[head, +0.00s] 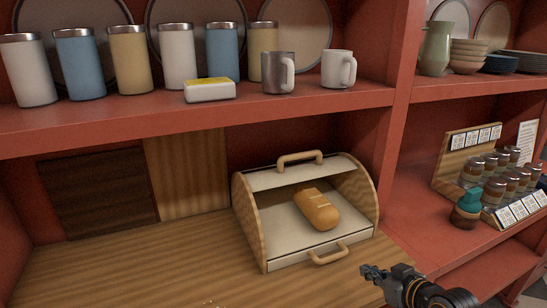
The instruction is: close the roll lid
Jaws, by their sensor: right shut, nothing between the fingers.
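The bread box (247,225) stands on the wooden counter, with light wood sides and a pale interior. Its front is open, and a bread loaf (316,209) lies inside. The pale roll lid (302,176) is up at the top of the box, with a wooden handle (300,157) above it. A second wooden handle (328,253) is at the low front edge. My right gripper (370,273) is shut and empty, in front of the box at its lower right, apart from both handles. My left gripper is out of view.
The upper shelf (130,123) holds several canisters, a butter dish (209,90) and two mugs (278,72). A red upright (398,110) stands right of the box. Beyond it are a spice jar rack (455,160) and a teal-topped bottle (467,208). The counter (130,265) left of the box is clear.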

